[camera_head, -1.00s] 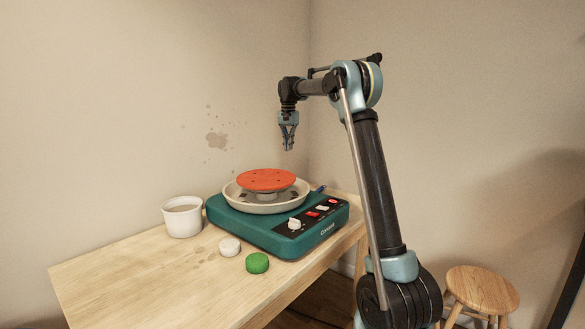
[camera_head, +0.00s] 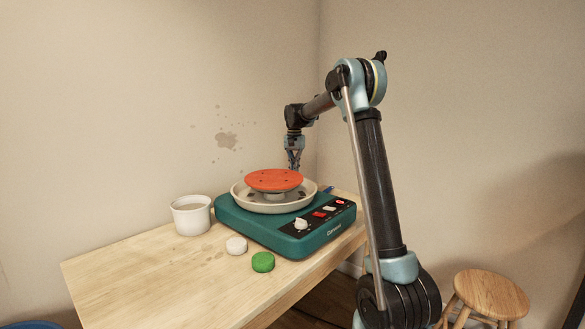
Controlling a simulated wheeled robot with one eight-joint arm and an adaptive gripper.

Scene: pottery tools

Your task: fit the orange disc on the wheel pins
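The orange disc (camera_head: 273,180) lies on top of the wheel head, above the cream splash pan (camera_head: 241,196) of the green pottery wheel (camera_head: 290,238). The disc looks about level. The wheel pins are hidden, so I cannot tell whether the disc sits down on them. My gripper (camera_head: 295,165) points down just behind and to the right of the disc, its tips near the disc's far edge. Nothing shows held in it. Its fingers are too small and partly hidden to tell how far apart they are.
A white bucket (camera_head: 191,219) stands left of the wheel. A white round piece (camera_head: 236,245) and a green round piece (camera_head: 263,262) lie in front on the wooden table (camera_head: 150,275). A wooden stool (camera_head: 490,294) stands at the right. The table's left part is clear.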

